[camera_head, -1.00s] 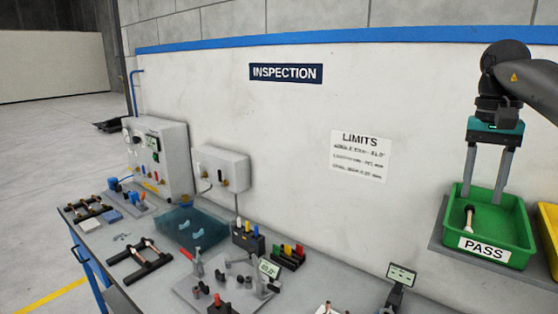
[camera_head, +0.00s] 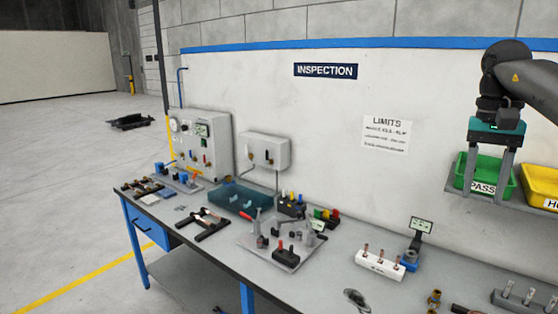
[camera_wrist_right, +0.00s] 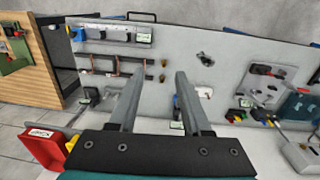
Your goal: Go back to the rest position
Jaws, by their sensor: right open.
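My right gripper (camera_head: 485,193) is in the right part of the head view, its two grey fingers pointing down, apart and empty. They stand in front of the green PASS bin (camera_head: 487,166) and partly cover it. No tube can be made out inside the bin from here. In the right wrist view the same gripper (camera_wrist_right: 158,78) has its fingers spread with nothing between them, above the bench. My left gripper is not in view.
A yellow bin (camera_head: 540,185) sits beside the green one on the wall shelf. The bench (camera_head: 205,250) carries a white block with copper pieces (camera_head: 380,264), a fixture plate (camera_head: 280,250) and a blue tray (camera_head: 232,198). A red bin (camera_wrist_right: 45,148) shows in the wrist view. Open floor lies left.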

